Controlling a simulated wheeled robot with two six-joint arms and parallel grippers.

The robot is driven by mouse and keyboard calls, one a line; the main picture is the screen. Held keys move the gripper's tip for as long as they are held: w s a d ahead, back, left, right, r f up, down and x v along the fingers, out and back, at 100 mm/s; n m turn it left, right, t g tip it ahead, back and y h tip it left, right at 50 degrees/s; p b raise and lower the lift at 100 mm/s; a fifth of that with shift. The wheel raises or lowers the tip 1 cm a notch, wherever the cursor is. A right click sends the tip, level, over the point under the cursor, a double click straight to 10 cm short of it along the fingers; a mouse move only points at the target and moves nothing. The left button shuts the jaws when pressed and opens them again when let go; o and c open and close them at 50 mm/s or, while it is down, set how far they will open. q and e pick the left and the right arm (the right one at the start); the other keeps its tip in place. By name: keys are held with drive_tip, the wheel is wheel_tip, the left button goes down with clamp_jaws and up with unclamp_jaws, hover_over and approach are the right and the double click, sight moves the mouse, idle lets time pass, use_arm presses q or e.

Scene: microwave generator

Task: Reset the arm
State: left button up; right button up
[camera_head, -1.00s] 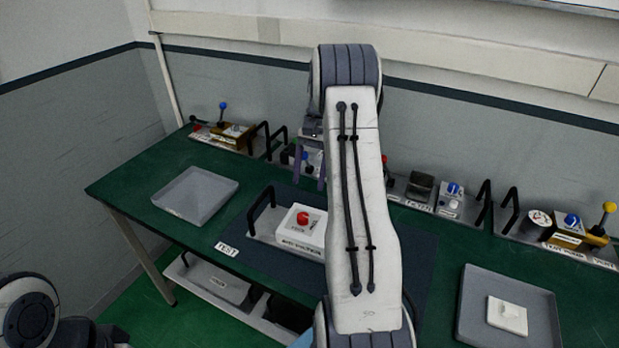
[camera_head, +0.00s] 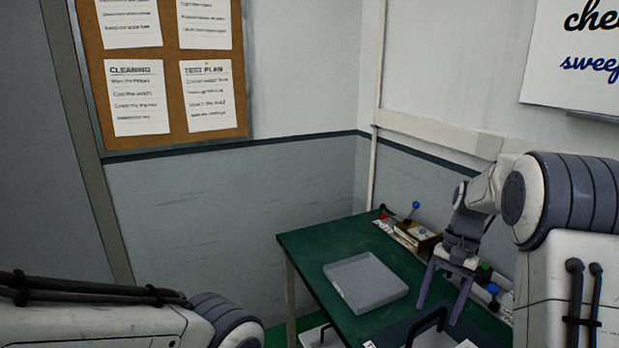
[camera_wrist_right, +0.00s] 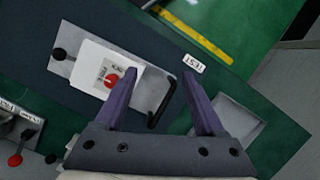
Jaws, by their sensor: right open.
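In the right wrist view the open fingers (camera_wrist_right: 158,85) hang over the table, near a black handle (camera_wrist_right: 163,104) and a white box with a red button (camera_wrist_right: 111,80). The fingers appear apart from the handle, though one overlaps the box in the picture. My left arm shows at the lower left of the head view, but its gripper is out of view.
An empty grey tray (camera_head: 366,282) lies on the table left of my right gripper. A brass-coloured device with a blue-knobbed lever (camera_head: 416,234) stands near the wall. A TEST label (camera_wrist_right: 194,63) is on the table. A corkboard (camera_head: 160,70) hangs on the left wall.

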drive_tip(key=s+a+r+n+h, duration=0.15)
drive_tip(key=s+a+n, duration=0.25)
drive_tip(key=a, duration=0.5)
drive_tip(key=s+a+r+n, duration=0.25)
drive_tip(key=s+a, duration=0.25)
drive_tip(key=a, duration=0.4)
drive_tip(key=s+a+f+n+t, duration=0.1)
drive_tip(key=s+a+n, duration=0.2)
drive_tip(key=s, duration=0.5)
drive_tip(key=s+a+f+n+t, duration=0.1)
drive_tip(key=s+a+f+n, duration=0.1)
drive_tip(key=s+n, duration=0.4)
drive_tip(key=shift+s+a, duration=0.65)
drive_tip(key=shift+s, duration=0.4)
